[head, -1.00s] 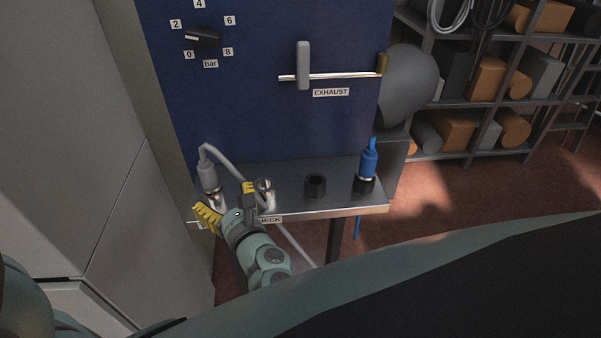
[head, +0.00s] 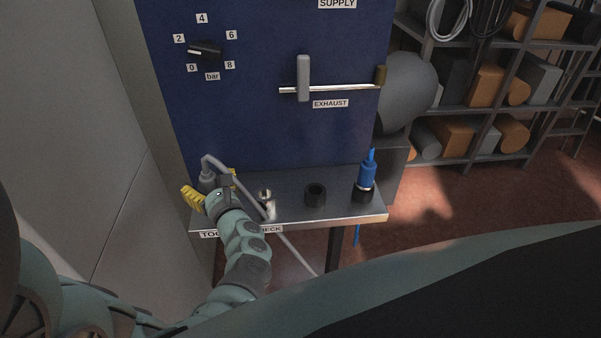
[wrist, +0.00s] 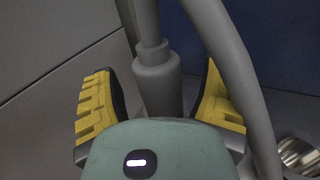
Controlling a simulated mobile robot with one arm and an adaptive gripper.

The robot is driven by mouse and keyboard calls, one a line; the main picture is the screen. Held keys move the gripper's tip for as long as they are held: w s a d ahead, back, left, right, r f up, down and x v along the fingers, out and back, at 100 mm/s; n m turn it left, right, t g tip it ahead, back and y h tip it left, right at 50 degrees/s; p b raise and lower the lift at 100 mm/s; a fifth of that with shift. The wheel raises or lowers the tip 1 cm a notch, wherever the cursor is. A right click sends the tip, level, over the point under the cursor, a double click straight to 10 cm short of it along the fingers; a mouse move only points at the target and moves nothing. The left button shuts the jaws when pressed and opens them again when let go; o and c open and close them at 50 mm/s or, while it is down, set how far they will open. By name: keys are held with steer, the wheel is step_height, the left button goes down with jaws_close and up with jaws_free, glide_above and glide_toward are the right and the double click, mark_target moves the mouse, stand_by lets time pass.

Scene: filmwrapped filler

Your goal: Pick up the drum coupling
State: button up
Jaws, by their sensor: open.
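A grey coupling (head: 207,180) with a grey hose looping from its top stands at the left end of the metal shelf (head: 290,211). I take it for the drum coupling; no readable label names it. My gripper (head: 211,187) is open at this coupling, one yellow finger to its left and the other to its right. In the wrist view the grey coupling (wrist: 157,82) stands upright between the spread fingers, with visible gaps on both sides. Its lower end is hidden behind my gripper's body.
The hose (wrist: 230,60) passes close in front of the right finger. On the shelf are a metal socket (head: 265,197), an empty black socket (head: 315,194) and a blue coupling (head: 367,172) in a black holder. A blue panel (head: 260,130) rises behind; a grey wall stands left.

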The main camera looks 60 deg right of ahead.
steer(key=shift+o, duration=0.3)
jaws_close()
stand_by(0.4)
